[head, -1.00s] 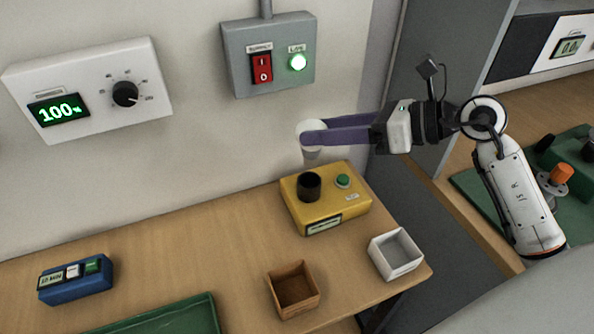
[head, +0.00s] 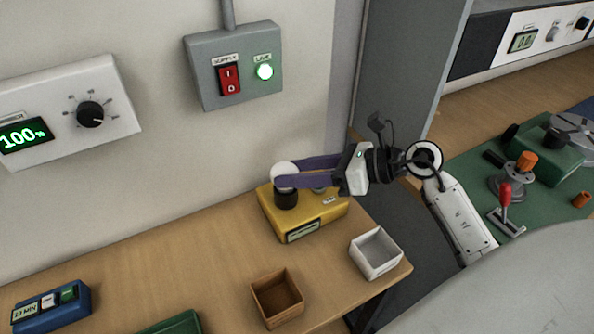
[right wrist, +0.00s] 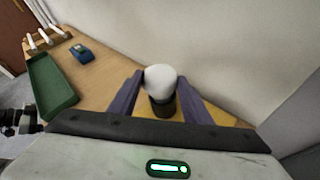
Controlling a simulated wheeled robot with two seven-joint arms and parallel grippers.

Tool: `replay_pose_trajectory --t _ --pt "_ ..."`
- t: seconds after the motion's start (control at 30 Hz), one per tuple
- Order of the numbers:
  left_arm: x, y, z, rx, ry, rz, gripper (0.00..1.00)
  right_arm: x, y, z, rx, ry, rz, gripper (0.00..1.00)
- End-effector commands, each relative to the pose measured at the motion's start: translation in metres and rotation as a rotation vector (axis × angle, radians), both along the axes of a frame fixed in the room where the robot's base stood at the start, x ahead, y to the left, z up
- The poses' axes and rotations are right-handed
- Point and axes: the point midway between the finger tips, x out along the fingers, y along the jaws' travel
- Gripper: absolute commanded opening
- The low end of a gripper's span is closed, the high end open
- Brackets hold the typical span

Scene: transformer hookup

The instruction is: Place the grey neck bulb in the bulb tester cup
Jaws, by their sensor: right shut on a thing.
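The bulb (head: 284,172) has a white globe; its neck is hidden in the head view. My right gripper (head: 284,179) is shut on it, with a purple finger on each side. The bulb stands upright right over the black cup (head: 286,199) of the yellow bulb tester (head: 311,220). In the right wrist view the globe (right wrist: 160,77) shows between the fingers, with the dark cup (right wrist: 163,106) directly beneath. I cannot tell how far the neck is inside the cup. The tester's green button is mostly hidden behind my fingers.
A white open box (head: 376,254) and a brown wooden box (head: 277,299) stand in front of the tester. A blue timer box (head: 50,307) and a green tray (head: 178,325) are at left. The wall behind carries a supply switch box (head: 236,68) with a lit green lamp.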

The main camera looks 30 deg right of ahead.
Motion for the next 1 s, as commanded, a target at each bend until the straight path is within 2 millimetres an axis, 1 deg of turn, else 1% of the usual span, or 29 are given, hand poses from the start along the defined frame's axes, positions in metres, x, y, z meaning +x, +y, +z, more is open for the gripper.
replay_pose_trajectory --t 0.17,0.2,0.27,0.3,0.53,0.67,0.77,1.0 --pt "0.004 0.000 -0.003 -0.001 -0.007 0.000 0.79 0.000 0.000 -0.005 -0.001 0.000 0.001 0.21" --pt "0.004 0.000 -0.001 0.000 -0.008 -0.001 0.79 0.000 0.000 -0.003 -0.001 0.000 0.001 0.51" --pt "0.005 0.000 -0.001 0.000 -0.009 -0.001 0.79 0.000 0.000 -0.003 -0.001 0.001 0.000 0.61" --pt "0.005 0.000 0.000 -0.001 -0.010 -0.001 0.79 0.000 0.000 -0.003 -0.001 0.001 0.000 0.63" --pt "0.005 0.000 0.000 0.000 -0.009 -0.001 0.79 0.000 0.000 -0.002 0.000 0.000 0.000 0.63" --pt "0.005 0.000 0.004 0.000 -0.009 -0.001 0.79 0.000 -0.001 0.003 0.001 -0.001 0.000 0.63" --pt "0.005 0.000 0.000 -0.001 -0.010 0.000 0.79 -0.010 -0.010 0.004 -0.003 0.001 -0.002 0.63" --pt "0.002 0.000 -0.011 0.000 -0.005 0.000 0.79 -0.046 -0.043 0.022 -0.006 0.002 -0.001 0.63"
